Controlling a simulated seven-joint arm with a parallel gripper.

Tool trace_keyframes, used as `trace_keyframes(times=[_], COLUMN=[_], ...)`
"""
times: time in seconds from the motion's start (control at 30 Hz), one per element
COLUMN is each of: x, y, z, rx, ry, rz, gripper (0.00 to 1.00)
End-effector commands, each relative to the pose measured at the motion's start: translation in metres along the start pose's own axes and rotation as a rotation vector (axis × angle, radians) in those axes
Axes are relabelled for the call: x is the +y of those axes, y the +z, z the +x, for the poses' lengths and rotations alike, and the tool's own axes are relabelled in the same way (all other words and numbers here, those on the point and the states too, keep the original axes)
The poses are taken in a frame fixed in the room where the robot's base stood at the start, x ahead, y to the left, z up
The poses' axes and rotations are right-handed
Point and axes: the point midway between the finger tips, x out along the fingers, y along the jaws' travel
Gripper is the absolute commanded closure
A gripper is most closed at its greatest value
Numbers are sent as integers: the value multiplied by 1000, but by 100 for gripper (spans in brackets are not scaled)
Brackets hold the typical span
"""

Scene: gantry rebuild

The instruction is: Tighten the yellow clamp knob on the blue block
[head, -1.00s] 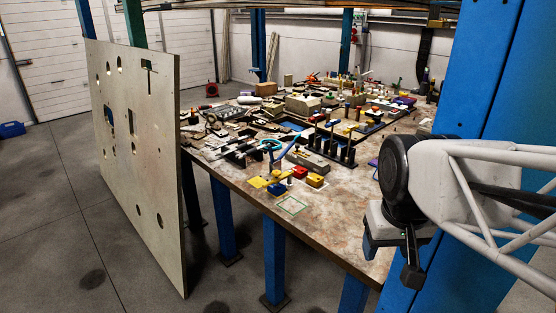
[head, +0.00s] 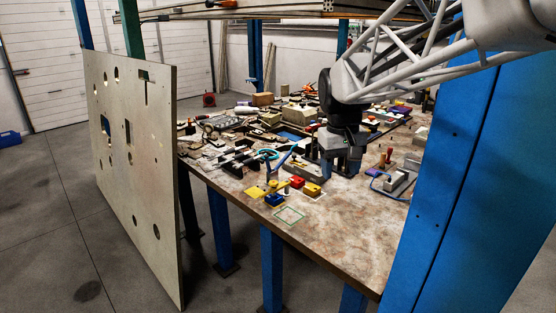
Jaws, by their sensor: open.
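A small blue block (head: 274,199) sits near the table's front edge. A yellow piece (head: 278,187) lies over it, probably the clamp knob; it is too small to tell its exact shape or how tight it is. A yellow plate (head: 256,192) lies just left of the block. My gripper (head: 339,172) points down over the table, to the right of and behind the blue block, clear of it. Its fingers are apart, and I see nothing between them. It hides part of the dark holder behind it.
The table (head: 340,235) is clear in front at right. A blue post (head: 440,190) and an upright panel (head: 135,180) flank it.

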Motion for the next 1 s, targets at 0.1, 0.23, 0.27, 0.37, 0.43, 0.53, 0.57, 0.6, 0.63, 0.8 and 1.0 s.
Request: trace_keyframes(times=[0.1,0.23,0.27,0.37,0.43,0.53,0.57,0.6,0.63,0.8,1.0], x=[-2,-5,-5,-8,-10,-14,-15,-16,-18,-25,-35], y=[-30,-61,-68,-92,-108,-132,-138,-147,-154,-193,-238], z=[1,3,3,6,8,13,14,16,18,29,46], rx=[-25,-50,-55,-73,-88,-105,-111,-120,-125,-157,-195], ry=[2,3,4,5,6,7,7,7,8,10,13], rz=[-24,-49,-55,-75,-88,-107,-113,-121,-127,-159,-198], gripper=[40,40,40,40,40,40,40,40,40,40,40])
